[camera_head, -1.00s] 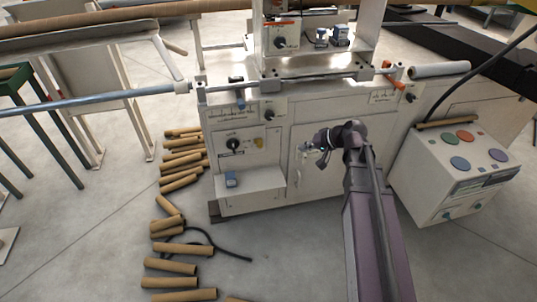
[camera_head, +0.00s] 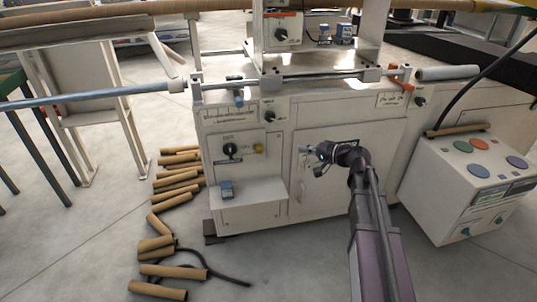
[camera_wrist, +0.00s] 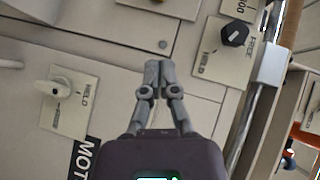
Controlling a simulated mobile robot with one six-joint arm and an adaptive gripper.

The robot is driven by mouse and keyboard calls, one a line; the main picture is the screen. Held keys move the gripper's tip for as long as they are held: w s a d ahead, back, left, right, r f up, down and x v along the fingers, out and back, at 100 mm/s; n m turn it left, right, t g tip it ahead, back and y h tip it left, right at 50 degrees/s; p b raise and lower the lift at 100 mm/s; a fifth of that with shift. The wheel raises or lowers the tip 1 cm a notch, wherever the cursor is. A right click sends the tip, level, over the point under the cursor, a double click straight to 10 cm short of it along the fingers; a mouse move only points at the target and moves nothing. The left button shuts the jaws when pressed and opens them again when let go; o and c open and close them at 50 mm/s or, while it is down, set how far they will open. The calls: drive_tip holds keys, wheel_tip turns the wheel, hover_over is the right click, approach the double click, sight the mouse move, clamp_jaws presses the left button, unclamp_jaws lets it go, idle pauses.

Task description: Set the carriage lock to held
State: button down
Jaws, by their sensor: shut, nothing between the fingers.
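In the wrist view, a black knob (camera_wrist: 234,34) sits on a pale plate (camera_wrist: 216,62) marked FREE and HELD, up and right of my fingertips. A white knob (camera_wrist: 52,88) sits on another plate (camera_wrist: 70,116) marked HELD, to the left. I cannot tell which of the two is the carriage lock, nor read either setting surely. My gripper (camera_wrist: 158,65) is shut and empty, between the two plates and touching neither knob. In the head view my gripper (camera_head: 308,160) is in front of the winder's cabinet door (camera_head: 330,185).
A metal rail (camera_wrist: 262,75) runs beside the black knob's plate. In the head view, a control box (camera_head: 455,190) stands right of my arm. Cardboard tubes (camera_head: 175,180) lie on the floor at left. A small shelf (camera_head: 250,192) juts from the winder's lower left.

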drive_tip(key=shift+a, duration=0.1)
idle(0.3)
drive_tip(key=b, duration=0.2)
approach(262, 147)
drive_tip(key=w+a, duration=0.1)
drive_tip(key=w, duration=0.1)
drive_tip(key=w+a, duration=0.1)
drive_tip(key=w, duration=0.1)
drive_tip(key=shift+a+f, duration=0.15)
drive_tip(key=shift+s+a+f+b, duration=0.15)
drive_tip(key=shift+s+a+b, duration=0.1)
drive_tip(key=shift+a, duration=0.2)
drive_tip(key=shift+s+a+f+b, duration=0.15)
drive_tip(key=shift+s+a+b, duration=0.1)
drive_tip(key=shift+a, duration=0.2)
drive_tip(key=shift+s+a+f, duration=0.15)
drive_tip(key=shift+a+f, duration=0.05)
drive_tip(key=shift+a, duration=0.55)
drive_tip(key=shift+s+a, duration=0.25)
drive_tip(key=shift+a, duration=0.6)
drive_tip(key=shift+s+a, duration=0.2)
drive_tip(key=shift+a, duration=0.65)
drive_tip(key=shift+s+a, duration=0.25)
drive_tip(key=shift+a, duration=0.55)
